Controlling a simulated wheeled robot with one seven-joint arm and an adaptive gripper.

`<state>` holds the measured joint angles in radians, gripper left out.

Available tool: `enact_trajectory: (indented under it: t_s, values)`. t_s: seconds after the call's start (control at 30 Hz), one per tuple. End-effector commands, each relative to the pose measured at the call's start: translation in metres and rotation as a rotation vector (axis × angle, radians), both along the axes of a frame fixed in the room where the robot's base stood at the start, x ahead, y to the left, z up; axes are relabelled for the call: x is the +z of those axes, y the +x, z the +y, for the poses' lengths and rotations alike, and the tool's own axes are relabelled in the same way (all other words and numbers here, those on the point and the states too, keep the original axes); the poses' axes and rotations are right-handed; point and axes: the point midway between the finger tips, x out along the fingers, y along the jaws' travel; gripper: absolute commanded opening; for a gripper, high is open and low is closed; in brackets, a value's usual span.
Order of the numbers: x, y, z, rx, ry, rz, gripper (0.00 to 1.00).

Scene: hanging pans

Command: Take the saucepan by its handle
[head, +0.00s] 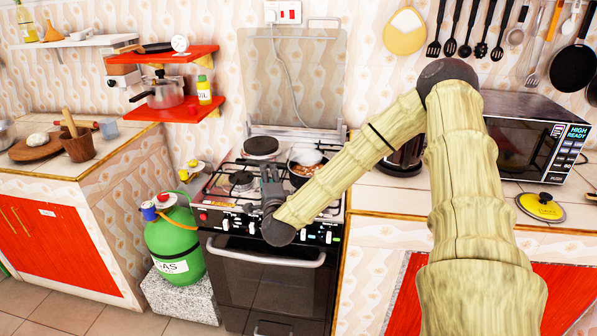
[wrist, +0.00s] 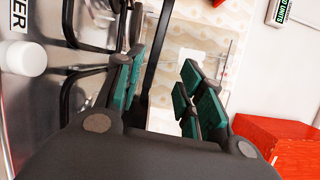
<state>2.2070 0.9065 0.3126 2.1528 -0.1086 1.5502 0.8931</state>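The saucepan (head: 306,158), with brownish food inside, sits on the right rear area of the stove top (head: 225,193). My forearm hides part of it in the head view. My gripper (head: 270,180) is over the front left of the stove, left of the pan. In the wrist view the two fingers with teal pads (wrist: 160,88) stand apart. A long dark bar (wrist: 155,50), apparently the saucepan's handle, runs between them. Clear gaps show on its right side, so the fingers do not look closed on it. Where the handle meets the pan cannot be made out.
A raised glass lid (head: 296,80) stands behind the burners. Red shelves (head: 180,112) with a pressure cooker (head: 165,95) hang at left. A green gas cylinder (head: 174,245) stands left of the stove. A microwave (head: 520,135) is on the right counter.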

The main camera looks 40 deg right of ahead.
Motion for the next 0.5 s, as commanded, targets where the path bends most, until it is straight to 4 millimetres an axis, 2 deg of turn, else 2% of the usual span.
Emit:
enact_trajectory:
  t_s: [0.2, 0.5]
  values:
    - [0.001, 0.026, -0.010, 0.006, -0.002, 0.003, 0.38]
    - [-0.001, 0.042, -0.023, 0.002, -0.003, 0.004, 0.38]
